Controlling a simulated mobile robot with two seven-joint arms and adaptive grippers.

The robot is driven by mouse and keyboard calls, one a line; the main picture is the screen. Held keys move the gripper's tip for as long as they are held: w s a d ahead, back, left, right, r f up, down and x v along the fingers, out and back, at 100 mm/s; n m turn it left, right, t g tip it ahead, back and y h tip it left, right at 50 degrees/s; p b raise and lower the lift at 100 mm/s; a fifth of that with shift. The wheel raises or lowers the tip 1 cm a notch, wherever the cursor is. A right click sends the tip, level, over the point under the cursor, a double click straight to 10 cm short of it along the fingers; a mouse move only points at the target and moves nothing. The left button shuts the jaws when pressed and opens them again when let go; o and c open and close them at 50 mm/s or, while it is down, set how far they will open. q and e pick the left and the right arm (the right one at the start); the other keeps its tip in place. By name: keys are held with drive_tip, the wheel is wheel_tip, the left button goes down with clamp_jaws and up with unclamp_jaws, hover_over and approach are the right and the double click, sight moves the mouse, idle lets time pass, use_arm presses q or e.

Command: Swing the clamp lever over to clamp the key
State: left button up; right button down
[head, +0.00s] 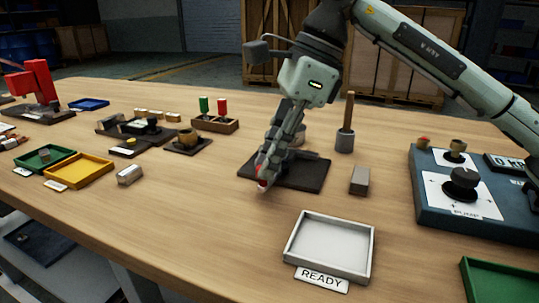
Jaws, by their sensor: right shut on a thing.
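My right gripper (263,182) reaches down from the upper right to the front left part of a dark square base plate (305,178). Its fingers are shut, with a small red part showing at their tips; I take this to be the end of the clamp lever (262,185). The rest of the lever is hidden behind the fingers. A round light-brown part (296,139) shows partly behind the gripper, at the back of the plate. I cannot make out the key. My left gripper is not in view.
A mallet-like tool (345,138) stands behind the plate, and a grey block (360,181) lies to its right. A white READY tray (288,246) is in front. A blue pump panel (425,190) stands at right. Wood at front left is clear.

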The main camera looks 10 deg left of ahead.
drive_tip(key=c, duration=1.4)
unclamp_jaws()
drive_tip(key=shift+o, duration=0.2)
drive_tip(key=shift+r, duration=0.1)
drive_tip(key=v, duration=1.2)
